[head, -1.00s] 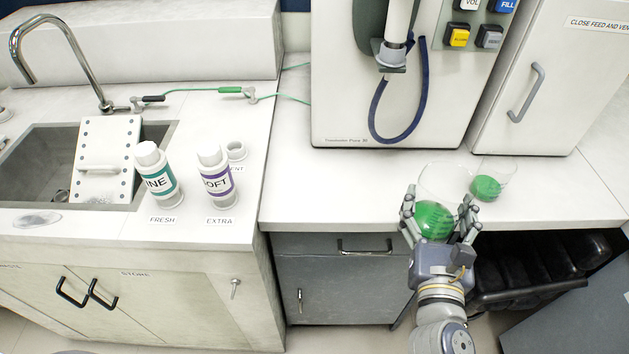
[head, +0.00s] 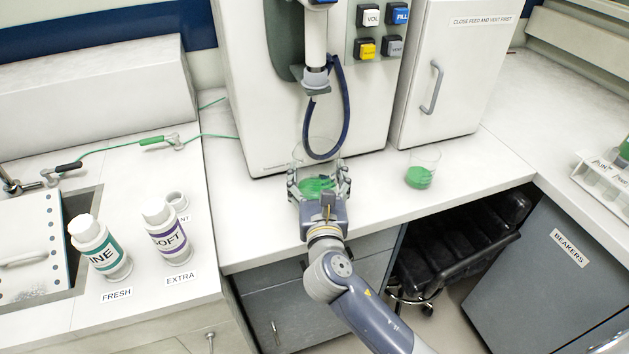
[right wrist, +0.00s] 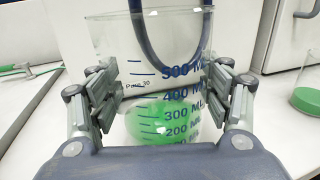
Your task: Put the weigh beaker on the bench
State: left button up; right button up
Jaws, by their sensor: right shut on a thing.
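A large clear beaker (head: 317,158) with green contents is in my right gripper (head: 319,186). In the right wrist view, this beaker (right wrist: 165,75) has blue volume marks and stands upright between the two fingers of the gripper (right wrist: 165,100), which are shut on it. It is in front of the white machine, below and near its nozzle. I cannot tell whether its base touches the bench (head: 375,205). A smaller clear beaker (head: 422,170) with green contents stands on the bench to the right; no name shows on either. My left gripper is not in view.
The white machine (head: 240,100) has a nozzle (head: 315,80) and a looping blue hose (head: 345,110). A white cabinet (head: 455,60) stands beside it. Bench to the right of the small beaker is clear. Two bottles (head: 98,248) (head: 166,230) stand by the sink. A tube rack (head: 600,180) is far right.

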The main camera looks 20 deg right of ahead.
jog(key=shift+w+f, duration=0.1)
jog(key=shift+w, duration=0.65)
notch_tip(320, 180, down, 3)
jog(key=shift+f+b, duration=0.1)
jog(key=shift+b, duration=0.25)
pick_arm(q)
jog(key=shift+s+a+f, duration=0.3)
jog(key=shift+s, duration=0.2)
pick_arm(e)
jog(key=shift+f, duration=0.1)
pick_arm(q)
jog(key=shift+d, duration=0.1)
pick_arm(e)
jog(key=shift+f, duration=0.2)
jog(key=o, duration=1.2)
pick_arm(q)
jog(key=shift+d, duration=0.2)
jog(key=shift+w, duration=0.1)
